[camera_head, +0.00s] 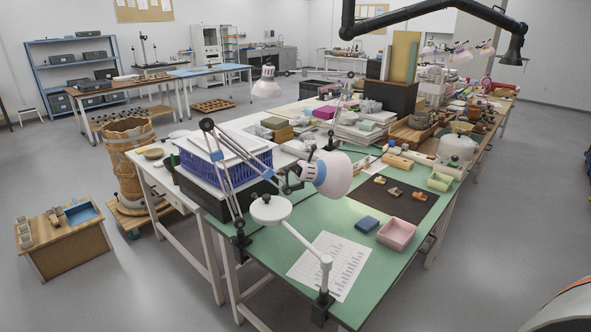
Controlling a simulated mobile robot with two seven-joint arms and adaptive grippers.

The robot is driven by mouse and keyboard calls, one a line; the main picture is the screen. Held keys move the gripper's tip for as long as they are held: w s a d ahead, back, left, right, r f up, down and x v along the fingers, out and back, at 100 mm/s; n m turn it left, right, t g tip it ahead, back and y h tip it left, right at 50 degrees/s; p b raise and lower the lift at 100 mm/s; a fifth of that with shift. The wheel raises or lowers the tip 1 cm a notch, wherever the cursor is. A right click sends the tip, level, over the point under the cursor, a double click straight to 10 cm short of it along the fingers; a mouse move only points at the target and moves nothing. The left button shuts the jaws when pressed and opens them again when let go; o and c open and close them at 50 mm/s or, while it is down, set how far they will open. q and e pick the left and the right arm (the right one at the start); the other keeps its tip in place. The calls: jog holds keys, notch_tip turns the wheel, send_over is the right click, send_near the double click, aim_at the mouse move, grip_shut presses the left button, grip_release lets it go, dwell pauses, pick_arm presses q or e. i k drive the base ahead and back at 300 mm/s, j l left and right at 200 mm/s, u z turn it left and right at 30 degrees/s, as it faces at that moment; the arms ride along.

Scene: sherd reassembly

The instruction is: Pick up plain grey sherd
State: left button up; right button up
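Several small sherds lie apart on a dark mat (372,208) on the green-topped table. One sherd (379,180) is at the mat's left, one sherd (393,192) near the middle, and one sherd (420,197) at the right. Neither of my grippers is in view.
A pink tray (397,234) and a blue block (366,224) sit in front of the mat.

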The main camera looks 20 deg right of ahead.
aim_at(395, 192)
jog(key=z, duration=1.1)
jog(key=i+l+z, duration=0.1)
jog(key=l, duration=0.35)
jog(key=i+l, duration=0.1)
jog(key=l, duration=0.35)
jog(key=i+l, duration=0.65)
jog(key=l+z, duration=0.05)
